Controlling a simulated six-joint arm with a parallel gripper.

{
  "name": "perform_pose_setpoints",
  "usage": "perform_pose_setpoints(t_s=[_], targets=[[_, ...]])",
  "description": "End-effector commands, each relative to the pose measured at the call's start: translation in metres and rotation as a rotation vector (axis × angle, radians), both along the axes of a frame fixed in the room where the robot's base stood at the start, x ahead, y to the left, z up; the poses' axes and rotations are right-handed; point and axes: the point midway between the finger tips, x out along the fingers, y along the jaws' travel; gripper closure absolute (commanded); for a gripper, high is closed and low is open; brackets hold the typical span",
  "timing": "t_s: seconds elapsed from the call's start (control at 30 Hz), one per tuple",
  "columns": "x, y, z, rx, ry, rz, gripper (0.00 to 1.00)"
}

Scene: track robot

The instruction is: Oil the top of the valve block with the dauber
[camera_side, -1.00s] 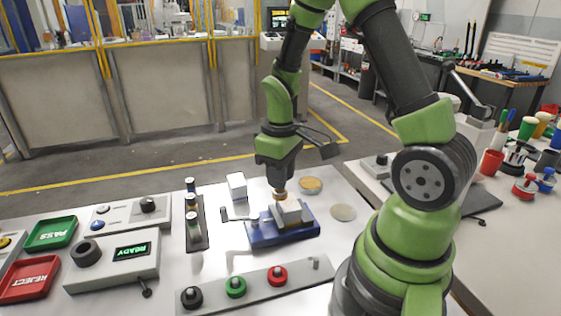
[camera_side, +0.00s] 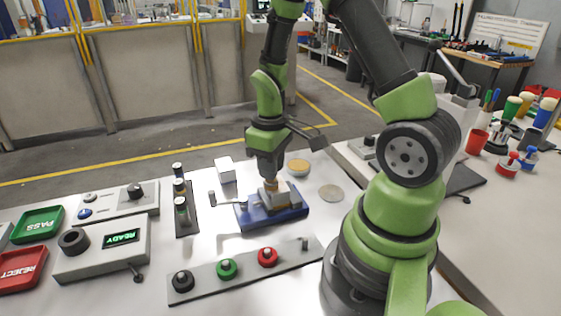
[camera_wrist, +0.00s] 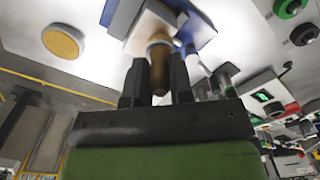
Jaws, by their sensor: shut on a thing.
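My gripper (camera_side: 268,178) points down over the blue fixture and is shut on the dauber. The dauber's brown handle (camera_wrist: 160,75) shows between my two fingers in the wrist view, with a lighter collar and pale tip beyond. The pale grey valve block (camera_side: 292,194) sits in the blue fixture (camera_side: 255,220); it also shows in the wrist view (camera_wrist: 124,18). The dauber's tip is at the block's top, left of its middle in the side view. Whether it touches is hard to tell. The tip and fingers hide part of the block.
A round tan-topped disc (camera_side: 298,167) and a flat grey disc (camera_side: 331,193) lie behind and right of the fixture. A white block (camera_side: 226,170) and a dark rack of vials (camera_side: 183,205) stand left. A strip of coloured knobs (camera_side: 245,270) lies in front.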

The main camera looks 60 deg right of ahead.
Motion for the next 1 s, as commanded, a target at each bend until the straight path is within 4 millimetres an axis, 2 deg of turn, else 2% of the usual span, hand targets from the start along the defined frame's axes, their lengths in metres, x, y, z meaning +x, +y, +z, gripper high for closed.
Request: perform_pose_setpoints(t_s=[0.07,0.17,0.6,1.0], targets=[[0.005,0.006,0.002,0.000,-0.001,0.004,1.00],[0.012,-0.003,0.000,0.000,-0.001,-0.004,1.00],[-0.019,-0.031,0.000,0.000,0.000,-0.005,1.00],[0.009,-0.003,0.000,0.000,-0.001,0.004,1.00]])
